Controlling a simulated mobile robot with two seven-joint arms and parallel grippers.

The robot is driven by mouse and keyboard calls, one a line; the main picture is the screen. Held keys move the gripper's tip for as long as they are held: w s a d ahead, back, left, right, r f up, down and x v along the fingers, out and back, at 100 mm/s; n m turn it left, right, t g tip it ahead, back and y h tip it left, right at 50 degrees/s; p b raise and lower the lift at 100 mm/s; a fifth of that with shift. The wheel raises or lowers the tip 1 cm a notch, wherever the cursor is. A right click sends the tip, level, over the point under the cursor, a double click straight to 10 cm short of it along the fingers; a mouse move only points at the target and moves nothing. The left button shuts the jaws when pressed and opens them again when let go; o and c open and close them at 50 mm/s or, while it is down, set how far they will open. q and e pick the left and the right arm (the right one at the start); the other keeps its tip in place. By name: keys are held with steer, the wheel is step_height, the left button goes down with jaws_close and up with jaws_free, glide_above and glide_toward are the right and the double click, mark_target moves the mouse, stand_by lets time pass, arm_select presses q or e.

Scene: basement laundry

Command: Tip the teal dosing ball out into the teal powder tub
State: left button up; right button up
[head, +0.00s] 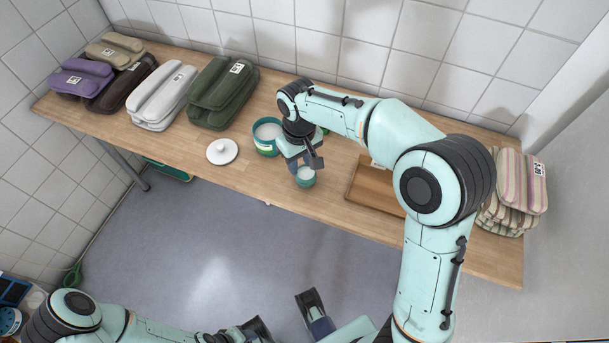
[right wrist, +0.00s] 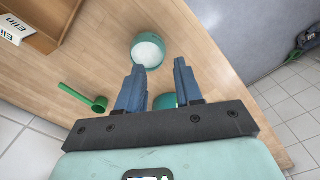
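The teal dosing ball (head: 305,178) is a small open cup with white powder, upright on the wooden table. In the right wrist view the ball (right wrist: 148,50) lies just beyond my fingertips. The larger teal powder tub (head: 267,138) stands open behind it to the left, with white powder inside. My right gripper (head: 303,163) is low over the ball; in its wrist view the fingers (right wrist: 158,68) are apart with nothing held. A teal patch (right wrist: 165,101) between them seems to be the tub, mostly hidden. My left gripper is low at the bottom of the head view, its fingers unclear.
A white lid (head: 222,151) lies left of the tub. A wooden tray (head: 366,185) is to the right; a green scoop (right wrist: 82,98) lies near it. Folded laundry lines the back left, including a green stack (head: 222,93). A striped stack (head: 517,185) is far right.

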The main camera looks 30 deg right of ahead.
mark_target(298, 177)
steer(key=f, duration=0.2)
steer(key=f+b, duration=0.1)
steer(key=f, duration=0.5)
steer(key=shift+w+a, duration=0.2)
steer(key=shift+w, duration=0.05)
jaws_close()
